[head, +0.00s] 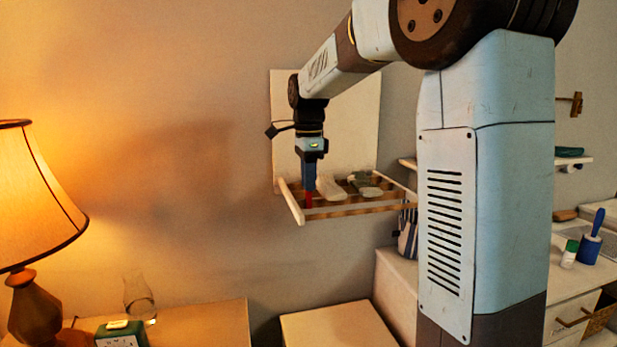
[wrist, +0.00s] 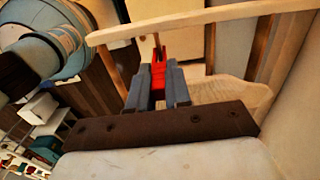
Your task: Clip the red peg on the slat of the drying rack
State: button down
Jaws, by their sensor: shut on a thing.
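My gripper (head: 309,180) is shut on the red peg (head: 308,199) and points down over the left end of the drying rack (head: 292,204) in the head view. In the wrist view the peg (wrist: 158,73) sits between the two blue-grey fingers (wrist: 158,88). The peg's far end is at or very near a thin brown slat (wrist: 157,43), close to the pale end rail (wrist: 200,18). I cannot tell whether its jaws are around the slat or only beside it.
Pale folded cloth items (head: 328,188) and a greenish one (head: 360,180) lie on the rack right of the peg. The rack sticks out from a pale wall panel (head: 345,110). A lit lamp (head: 38,200) stands far left; the air between is clear.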

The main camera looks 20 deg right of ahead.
jog(key=shift+f, duration=1.25)
dwell(0.3)
jog(key=c, duration=1)
grip_release()
notch_tip(320, 180, up, 14)
jog(key=shift+f, duration=0.15)
